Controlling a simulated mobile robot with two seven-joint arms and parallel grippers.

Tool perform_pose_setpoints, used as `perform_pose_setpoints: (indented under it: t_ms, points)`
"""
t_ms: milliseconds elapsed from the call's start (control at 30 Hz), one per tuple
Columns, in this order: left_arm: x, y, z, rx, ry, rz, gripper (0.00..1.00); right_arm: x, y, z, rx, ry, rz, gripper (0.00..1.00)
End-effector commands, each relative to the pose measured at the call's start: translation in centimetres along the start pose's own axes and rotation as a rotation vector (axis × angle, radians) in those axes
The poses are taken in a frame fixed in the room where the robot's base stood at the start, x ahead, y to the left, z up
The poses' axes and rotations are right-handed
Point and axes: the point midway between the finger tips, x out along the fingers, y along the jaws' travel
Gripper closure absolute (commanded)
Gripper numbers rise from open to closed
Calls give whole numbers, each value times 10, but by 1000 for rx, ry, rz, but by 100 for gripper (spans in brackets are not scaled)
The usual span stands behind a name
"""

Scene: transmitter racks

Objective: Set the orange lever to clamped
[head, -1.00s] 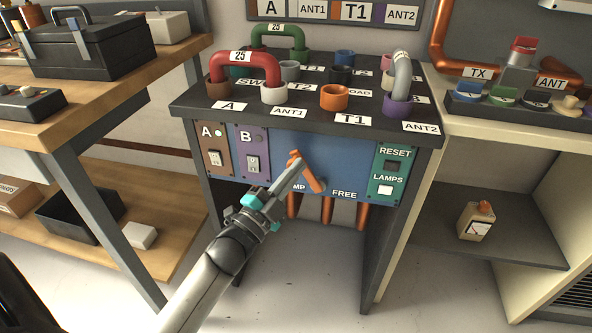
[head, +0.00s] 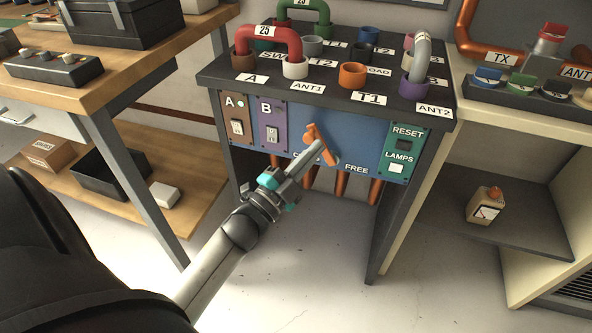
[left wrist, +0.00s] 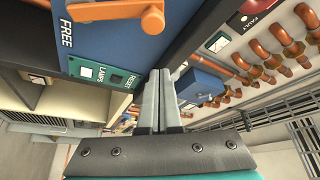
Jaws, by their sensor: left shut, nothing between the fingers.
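The orange lever (head: 330,157) is on the blue front panel (head: 358,140) of the dark bench. Its arm slopes down and right from its pivot, between a mostly hidden label beginning with C and the FREE label (head: 357,168). My left gripper (head: 319,146) is shut and empty, its fingertips at the lever's lower left side, overlapping it in the head view; I cannot tell if they touch. In the left wrist view the lever (left wrist: 110,12) is at the top, above and left of the shut fingers (left wrist: 158,75). My right gripper is not in view.
Brown A (head: 236,118) and purple B (head: 270,125) switch panels are left of the lever; a green RESET and LAMPS panel (head: 403,150) is right. Coloured sockets and red, green and grey links stand on top. Orange pipes (head: 376,190) hang below the panel.

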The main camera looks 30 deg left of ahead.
Motion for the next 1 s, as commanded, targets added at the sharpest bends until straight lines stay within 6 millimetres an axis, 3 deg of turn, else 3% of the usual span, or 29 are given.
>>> perform_pose_setpoints:
  t_ms: [200, 400, 1000]
  points:
    - [-40, 1, -1, 0, -2, 2, 100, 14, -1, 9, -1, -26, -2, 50]
    - [-59, 2, 0, -1, 0, 0, 100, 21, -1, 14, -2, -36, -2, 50]
    - [-62, 2, 0, 0, 1, -1, 100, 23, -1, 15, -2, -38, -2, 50]
